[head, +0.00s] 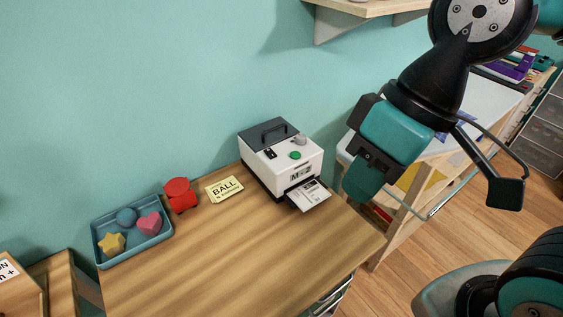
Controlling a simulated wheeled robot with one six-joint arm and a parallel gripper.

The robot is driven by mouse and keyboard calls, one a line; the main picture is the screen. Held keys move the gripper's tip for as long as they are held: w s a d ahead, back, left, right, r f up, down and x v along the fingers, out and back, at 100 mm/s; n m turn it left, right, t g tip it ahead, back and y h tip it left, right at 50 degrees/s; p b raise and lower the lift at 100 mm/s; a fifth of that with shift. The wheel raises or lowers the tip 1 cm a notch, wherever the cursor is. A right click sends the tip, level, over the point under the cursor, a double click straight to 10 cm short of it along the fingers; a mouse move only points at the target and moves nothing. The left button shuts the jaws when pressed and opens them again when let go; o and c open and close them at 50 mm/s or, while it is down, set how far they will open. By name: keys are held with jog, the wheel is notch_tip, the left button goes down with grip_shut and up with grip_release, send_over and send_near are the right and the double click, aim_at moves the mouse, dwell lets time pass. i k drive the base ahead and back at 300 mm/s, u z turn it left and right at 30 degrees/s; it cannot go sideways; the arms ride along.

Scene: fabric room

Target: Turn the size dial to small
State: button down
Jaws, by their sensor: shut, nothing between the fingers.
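A white label machine (285,175) with a dark lid and handle stands on the wooden table against the wall. On its sloped top are a grey round knob (300,140), which looks like the size dial, a green button (295,155) and a black switch (270,155). The knob's pointer and any size marks are too small to read. A printed card (312,197) sticks out of the machine's front slot. My gripper (362,186) hangs to the right of the machine, beyond the table's right edge, apart from the dial. It is shut and empty.
A yellow card reading BALL (224,189), a red object (179,195) and a blue tray (104,256) with several coloured shapes are left of the machine. The table front (240,270) is clear. A shelf (350,12) juts out above; a second desk (485,105) stands behind my arm.

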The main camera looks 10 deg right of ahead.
aim_at(301, 138)
jog(key=k, duration=1)
jog(key=z, duration=1.25)
jog(key=i, duration=1.05)
jog(key=u, duration=1.95)
jog(key=i, duration=0.5)
jog(key=u, duration=0.05)
